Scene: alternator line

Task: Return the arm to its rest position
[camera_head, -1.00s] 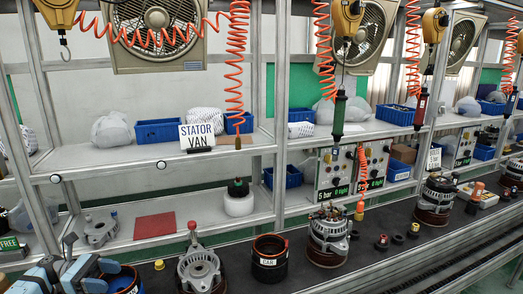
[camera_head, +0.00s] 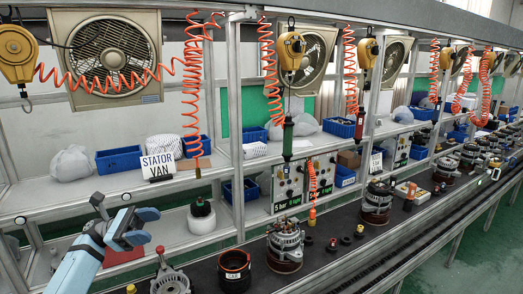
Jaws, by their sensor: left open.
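My left arm (camera_head: 77,270) comes in from the lower left corner, light blue with a dark wrist. Its gripper (camera_head: 143,226) is open, with its two blue fingers apart and nothing seen between them. It is held in front of the lower shelf and covers part of a red mat (camera_head: 122,256) there. My right arm and gripper are not in view.
An alternator housing (camera_head: 170,281), a dark ring marked CAR (camera_head: 234,270) and an alternator (camera_head: 286,246) stand on the dark conveyor below and right of the gripper. The upper shelf (camera_head: 110,186) holds blue bins and a STATOR VAN sign (camera_head: 158,166). Coiled orange hoses hang above.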

